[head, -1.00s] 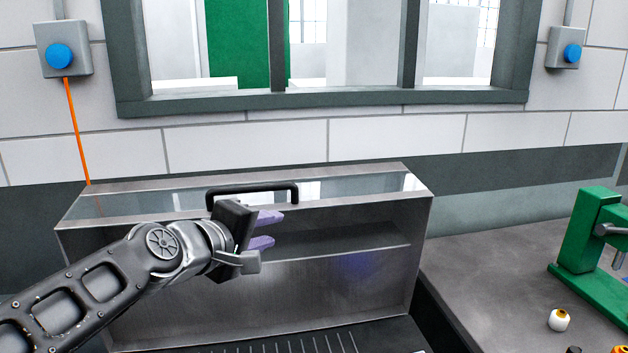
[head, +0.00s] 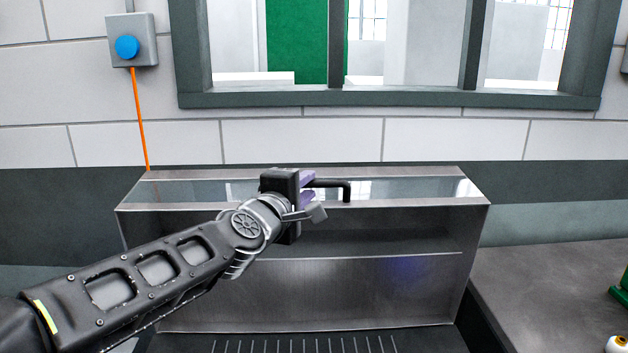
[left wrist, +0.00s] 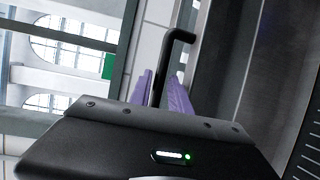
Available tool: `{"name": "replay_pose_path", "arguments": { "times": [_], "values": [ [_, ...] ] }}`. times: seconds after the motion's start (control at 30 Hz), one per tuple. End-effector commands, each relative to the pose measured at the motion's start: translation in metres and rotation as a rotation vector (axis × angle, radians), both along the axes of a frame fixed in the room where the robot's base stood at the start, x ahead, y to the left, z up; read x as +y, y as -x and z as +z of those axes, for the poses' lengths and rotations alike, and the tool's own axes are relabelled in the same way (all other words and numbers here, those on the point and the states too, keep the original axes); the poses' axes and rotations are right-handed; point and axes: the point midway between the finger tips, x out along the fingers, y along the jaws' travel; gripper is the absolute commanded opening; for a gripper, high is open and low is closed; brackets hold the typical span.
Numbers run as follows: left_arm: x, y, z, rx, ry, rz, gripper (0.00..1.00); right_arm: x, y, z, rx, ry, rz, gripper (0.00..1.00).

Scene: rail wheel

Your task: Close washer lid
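The washer is a wide metal box with an open, dark front. Its lid (head: 400,190), a metal frame with a glass strip, is at the top and is raised. A black bar handle (head: 346,191) stands on the lid, and it also shows in the left wrist view (left wrist: 181,36). My left gripper (head: 306,188) is at the handle's left part. The gripper hides the handle's left end. My right gripper is not in view.
A grey counter (head: 560,290) is to the right, with a green device (head: 621,288) and a small white-and-orange item (head: 618,344) at its edge. A tiled wall with a window (head: 400,98) and a blue button box (head: 130,42) stands behind.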

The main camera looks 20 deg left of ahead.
Motion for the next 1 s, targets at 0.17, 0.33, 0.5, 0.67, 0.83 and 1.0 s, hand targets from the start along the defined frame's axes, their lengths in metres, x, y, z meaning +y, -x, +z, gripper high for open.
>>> {"name": "replay_pose_path", "arguments": {
  "times": [0.17,0.33,0.5,0.67,0.83,1.0],
  "values": [
    [0.001,-0.029,-0.003,0.003,0.0,-0.002,0.23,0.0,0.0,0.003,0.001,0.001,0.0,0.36],
    [0.002,-0.044,-0.004,0.0,0.0,0.0,0.23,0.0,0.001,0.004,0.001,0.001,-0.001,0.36],
    [0.003,-0.047,-0.005,-0.001,-0.001,0.001,0.23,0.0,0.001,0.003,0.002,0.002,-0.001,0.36],
    [0.003,-0.046,-0.005,-0.001,-0.001,0.0,0.22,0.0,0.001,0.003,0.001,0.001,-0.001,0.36],
    [0.003,-0.046,-0.005,0.0,-0.001,0.0,0.08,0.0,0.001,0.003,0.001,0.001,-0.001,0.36],
    [0.003,-0.046,-0.005,0.0,-0.001,0.0,0.0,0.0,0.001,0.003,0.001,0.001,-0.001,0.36]
  ]
}}
